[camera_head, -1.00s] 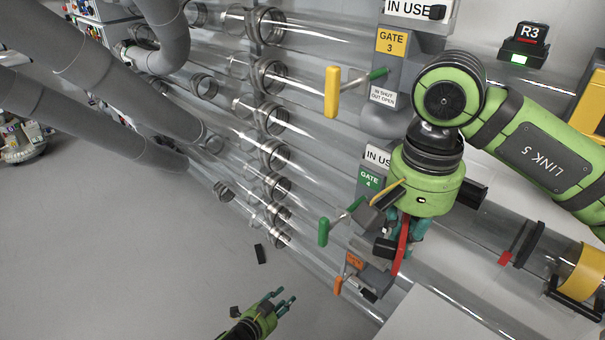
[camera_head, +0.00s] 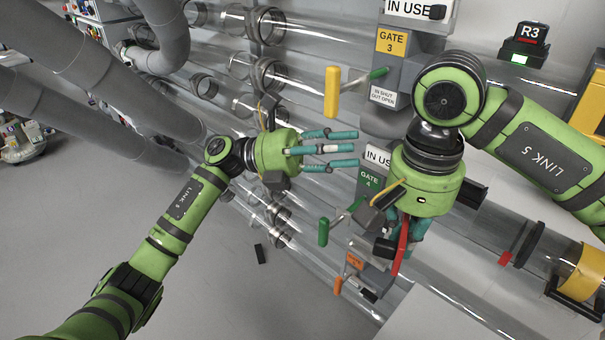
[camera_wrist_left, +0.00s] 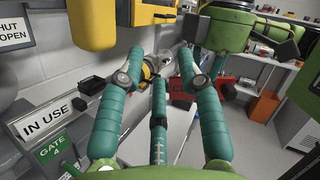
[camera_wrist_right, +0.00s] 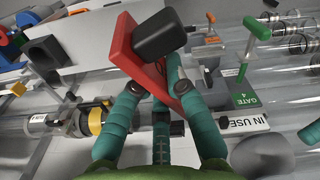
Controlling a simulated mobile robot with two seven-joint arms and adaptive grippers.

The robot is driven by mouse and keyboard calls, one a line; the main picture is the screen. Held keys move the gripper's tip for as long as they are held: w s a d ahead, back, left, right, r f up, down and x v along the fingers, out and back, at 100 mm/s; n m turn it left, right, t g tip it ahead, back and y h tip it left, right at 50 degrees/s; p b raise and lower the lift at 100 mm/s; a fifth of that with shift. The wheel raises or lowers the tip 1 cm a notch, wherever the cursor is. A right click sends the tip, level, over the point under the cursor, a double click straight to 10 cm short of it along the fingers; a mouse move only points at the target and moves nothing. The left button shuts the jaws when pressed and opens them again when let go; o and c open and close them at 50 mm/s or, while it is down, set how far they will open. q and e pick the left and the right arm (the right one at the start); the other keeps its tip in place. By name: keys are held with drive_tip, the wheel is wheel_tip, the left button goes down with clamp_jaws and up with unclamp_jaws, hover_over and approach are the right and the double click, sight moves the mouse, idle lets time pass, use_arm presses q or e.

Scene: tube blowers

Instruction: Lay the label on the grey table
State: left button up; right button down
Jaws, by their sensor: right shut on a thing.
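A red plate with a black block on it, which looks like the label (camera_head: 402,247), is in my right gripper (camera_head: 408,232). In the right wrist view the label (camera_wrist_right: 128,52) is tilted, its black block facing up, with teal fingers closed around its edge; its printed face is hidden. The right gripper points down near the gate 4 post. My left gripper (camera_head: 343,150) is open and empty, its fingers pointing right, to the left of the right wrist. A pale grey slab, possibly the grey table (camera_head: 440,318), shows at the bottom of the head view.
White IN USE plates show at gate 3 (camera_head: 412,8) and gate 4 (camera_head: 377,156). Yellow (camera_head: 332,92), green (camera_head: 323,232) and orange (camera_head: 338,286) handles stick out leftward. Clear tubes run behind both arms. A small black piece (camera_head: 260,254) lies on the floor.

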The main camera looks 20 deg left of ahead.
use_arm(q)
drive_tip(key=s+r+m+g+y, duration=0.3)
drive_tip(key=s+m+g+y, duration=0.15)
drive_tip(key=s+m, duration=0.35)
use_arm(e)
drive_tip(key=shift+s, duration=0.1)
use_arm(q)
drive_tip(key=m+t+y, duration=0.2)
drive_tip(key=m+y, duration=0.2)
drive_tip(key=y, duration=0.1)
approach(375, 245)
drive_tip(key=x, duration=0.9)
drive_tip(key=shift+d, duration=0.25)
drive_tip(key=shift+w+f, duration=0.1)
drive_tip(key=shift+f, duration=0.05)
drive_tip(key=shift+f+g, duration=0.1)
drive_tip(key=shift+g, duration=0.15)
clamp_jaws()
use_arm(e)
drive_tip(key=shift+a+r, duration=0.1)
drive_tip(key=c, duration=1.2)
unclamp_jaws()
drive_tip(key=shift+o, duration=0.2)
